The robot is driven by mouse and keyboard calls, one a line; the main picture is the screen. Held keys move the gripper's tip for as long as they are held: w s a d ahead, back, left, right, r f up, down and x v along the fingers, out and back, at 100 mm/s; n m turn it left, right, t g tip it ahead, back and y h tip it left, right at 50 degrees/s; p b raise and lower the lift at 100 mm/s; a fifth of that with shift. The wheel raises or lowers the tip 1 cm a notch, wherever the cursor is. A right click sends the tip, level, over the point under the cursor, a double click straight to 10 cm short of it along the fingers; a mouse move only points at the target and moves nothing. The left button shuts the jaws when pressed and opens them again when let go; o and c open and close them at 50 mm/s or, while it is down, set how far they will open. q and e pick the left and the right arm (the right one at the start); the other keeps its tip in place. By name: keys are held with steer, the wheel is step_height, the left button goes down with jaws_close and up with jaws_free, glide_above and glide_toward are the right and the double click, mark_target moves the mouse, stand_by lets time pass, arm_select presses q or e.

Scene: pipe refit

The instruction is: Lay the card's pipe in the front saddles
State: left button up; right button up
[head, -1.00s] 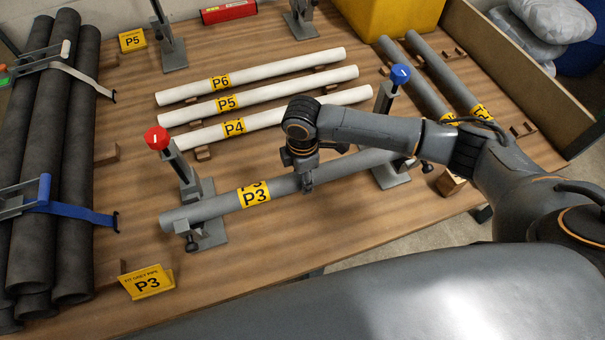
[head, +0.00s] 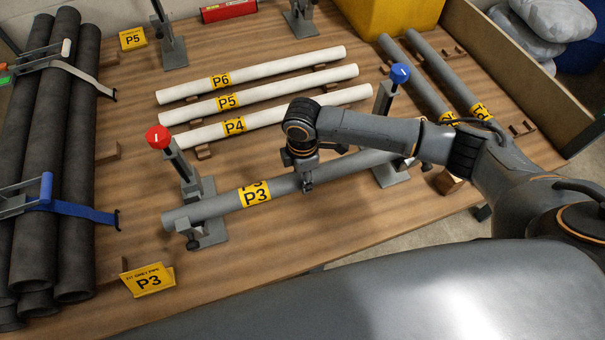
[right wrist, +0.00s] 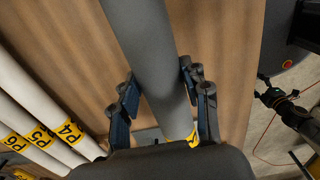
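The yellow card (head: 148,282) at the table's front left reads P3. The grey pipe P3 (head: 225,205) lies level along the front saddles, its left end at the red-knobbed saddle (head: 207,232) and its right end at the blue-knobbed saddle (head: 392,176), partly behind my arm. Both clamp posts stand upright. Whether the pipe is fully seated cannot be told. My right gripper (head: 306,186) is over the pipe's middle. In the right wrist view its fingers (right wrist: 160,85) sit against both sides of the grey pipe (right wrist: 150,45).
White pipes P6 (head: 280,71), P5 (head: 290,88) and P4 (head: 270,120) lie behind. Two grey pipes (head: 440,75) lie at the right. Strapped dark pipes (head: 45,150) fill the left. Two back stands (head: 172,50) and a P5 card (head: 132,40) stand at the rear.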

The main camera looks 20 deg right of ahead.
steer(key=o, duration=0.5)
step_height(320, 180, up, 12)
stand_by(0.4)
stand_by(0.7)
